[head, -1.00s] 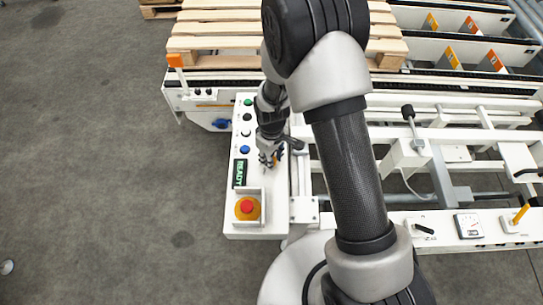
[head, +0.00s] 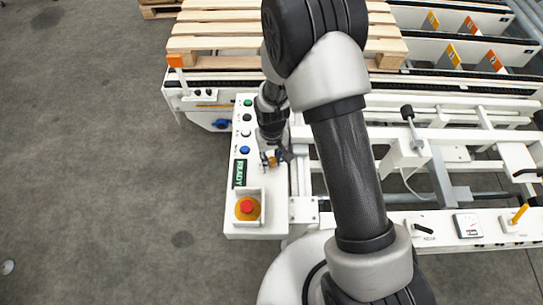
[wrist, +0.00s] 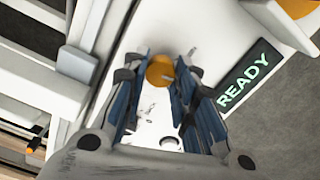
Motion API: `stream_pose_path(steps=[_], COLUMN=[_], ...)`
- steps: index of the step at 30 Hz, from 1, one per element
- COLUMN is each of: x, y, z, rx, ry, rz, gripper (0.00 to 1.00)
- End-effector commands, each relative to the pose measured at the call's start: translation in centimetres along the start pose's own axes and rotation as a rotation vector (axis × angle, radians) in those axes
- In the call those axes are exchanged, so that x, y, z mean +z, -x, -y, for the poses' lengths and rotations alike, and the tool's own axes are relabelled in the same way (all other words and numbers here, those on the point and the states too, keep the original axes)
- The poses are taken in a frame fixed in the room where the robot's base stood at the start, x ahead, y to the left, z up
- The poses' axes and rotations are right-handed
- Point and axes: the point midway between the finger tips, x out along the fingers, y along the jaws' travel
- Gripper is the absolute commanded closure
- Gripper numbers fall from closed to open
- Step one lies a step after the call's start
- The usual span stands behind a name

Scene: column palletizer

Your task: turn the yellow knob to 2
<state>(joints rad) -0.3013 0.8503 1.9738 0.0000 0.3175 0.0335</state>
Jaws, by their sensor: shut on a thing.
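The yellow knob (wrist: 160,71) sits on the white control panel (wrist: 205,30). In the wrist view it lies between the fingertips of my gripper (wrist: 161,75), which is shut on it. In the head view my gripper (head: 271,160) points down at the panel (head: 262,182), beside the green READY display (head: 240,173). The knob is mostly hidden there by the fingers. Small marks show on the panel near the knob in the wrist view, but I cannot read which number the knob points at.
A red emergency button (head: 247,206) in a yellow ring stands behind a white guard at the panel's front. Several coloured buttons, including a blue one (head: 244,150), line the panel's left side. White conveyor rails (head: 450,135) lie right; wooden pallets (head: 220,30) are behind.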

Motion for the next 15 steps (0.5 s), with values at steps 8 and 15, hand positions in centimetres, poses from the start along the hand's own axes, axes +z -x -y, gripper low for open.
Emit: stream_pose_path(steps=[8, 15], x=[-0.01, 0.00], y=[0.02, 0.02], z=[-0.06, -0.10], rx=[0.000, 0.000], ry=[-0.263, -0.492], rz=[0.000, -0.001], gripper=[0.98, 0.98])
